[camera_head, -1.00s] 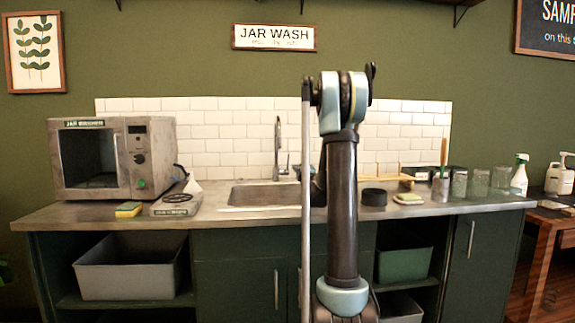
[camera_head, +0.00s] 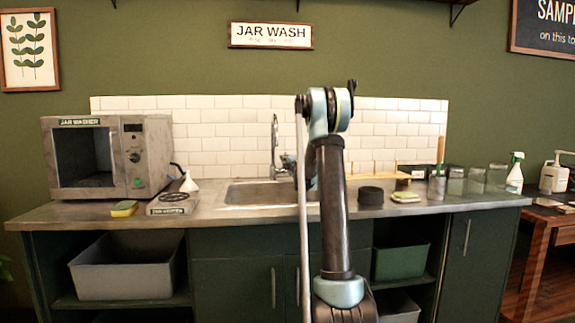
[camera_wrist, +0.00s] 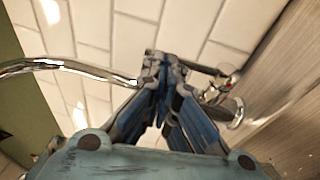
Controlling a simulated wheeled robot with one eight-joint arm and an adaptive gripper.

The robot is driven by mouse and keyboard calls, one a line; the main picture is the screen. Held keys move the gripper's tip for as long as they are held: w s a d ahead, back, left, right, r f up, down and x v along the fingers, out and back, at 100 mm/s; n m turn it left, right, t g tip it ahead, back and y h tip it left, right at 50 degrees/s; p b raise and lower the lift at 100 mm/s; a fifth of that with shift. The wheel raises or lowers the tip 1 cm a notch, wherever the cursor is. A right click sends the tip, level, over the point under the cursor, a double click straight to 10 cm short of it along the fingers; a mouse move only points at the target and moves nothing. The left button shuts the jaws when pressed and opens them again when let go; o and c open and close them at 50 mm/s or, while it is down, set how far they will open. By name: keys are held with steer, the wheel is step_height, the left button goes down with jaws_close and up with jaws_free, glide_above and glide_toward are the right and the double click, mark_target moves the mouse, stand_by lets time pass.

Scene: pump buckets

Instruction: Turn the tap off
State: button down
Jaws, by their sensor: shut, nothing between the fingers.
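The chrome tap (camera_head: 274,140) stands upright behind the sink (camera_head: 247,192), its tall neck showing against the white tiles. In the wrist view its curved chrome spout (camera_wrist: 62,67) runs in from the left to beside my fingers. A chrome fitting with a small red mark, seemingly the tap lever (camera_wrist: 222,88), is just right of my fingertips. My gripper (camera_wrist: 162,65) is shut and empty between the two. I cannot tell whether it touches either. In the head view my arm hides most of the gripper. No water can be made out.
A jar washer (camera_head: 108,157), a yellow sponge (camera_head: 124,209) and a scale-like box (camera_head: 172,204) are on the counter to the left. A black round pot (camera_head: 370,196), a wooden rack (camera_head: 380,178) and glass jars (camera_head: 475,180) stand to the right. The tiled wall is close behind the tap.

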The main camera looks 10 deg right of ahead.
steer(key=shift+w, duration=0.2)
steer(key=shift+w+a+r, duration=0.1)
steer(key=shift+w+r, duration=0.2)
steer(key=shift+w, duration=0.25)
steer(key=shift+w+a+r, duration=0.1)
steer(key=shift+w+r, duration=0.15)
steer(key=shift+w, duration=0.3)
